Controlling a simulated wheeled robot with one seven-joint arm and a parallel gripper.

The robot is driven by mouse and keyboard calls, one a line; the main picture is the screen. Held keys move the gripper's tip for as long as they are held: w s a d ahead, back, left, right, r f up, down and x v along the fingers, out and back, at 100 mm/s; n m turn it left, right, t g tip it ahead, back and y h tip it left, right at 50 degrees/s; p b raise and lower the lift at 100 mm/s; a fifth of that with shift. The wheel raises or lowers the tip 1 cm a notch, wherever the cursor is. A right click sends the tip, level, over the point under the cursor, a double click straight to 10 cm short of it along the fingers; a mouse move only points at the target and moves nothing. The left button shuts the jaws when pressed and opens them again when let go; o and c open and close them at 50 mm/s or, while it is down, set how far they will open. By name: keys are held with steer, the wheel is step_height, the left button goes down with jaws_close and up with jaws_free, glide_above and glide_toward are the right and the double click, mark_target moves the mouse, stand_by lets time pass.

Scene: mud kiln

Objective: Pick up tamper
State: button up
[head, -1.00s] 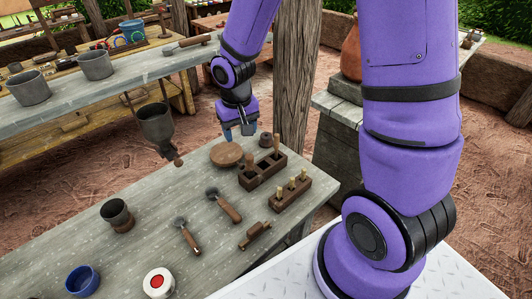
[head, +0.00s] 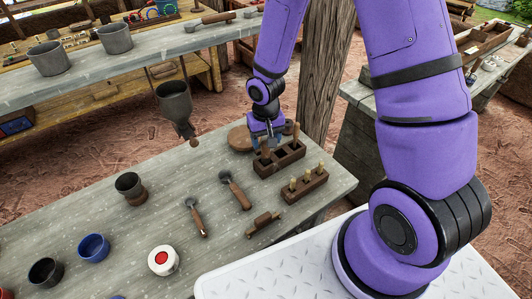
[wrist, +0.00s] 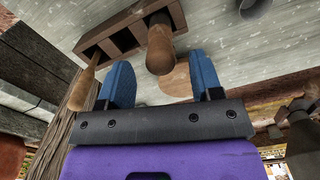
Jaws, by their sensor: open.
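A wooden rack (head: 282,163) stands near the far right end of the grey table and holds upright wooden-handled tools. In the wrist view, a thick round-ended wooden tool (wrist: 160,45), likely the tamper, stands in the rack (wrist: 115,40) just beyond my fingers. In the head view it looks like the near handle (head: 265,151), but I cannot be sure. My gripper (head: 268,143) is open at the rack's far-left side. In the wrist view, my gripper (wrist: 160,68) has its blue fingers apart, with the tool's end roughly between their tips and no clear contact.
A round wooden disc (head: 241,138) lies left of the rack. A second block with pegs (head: 304,183), a wooden-handled tool (head: 235,190) and another (head: 195,217) lie nearer. A thick post (head: 322,70) stands behind my gripper.

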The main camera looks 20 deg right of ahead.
mark_target(266, 150)
steer(key=shift+f, duration=2.5)
steer(key=shift+c, duration=0.4)
steer(key=c, duration=0.9)
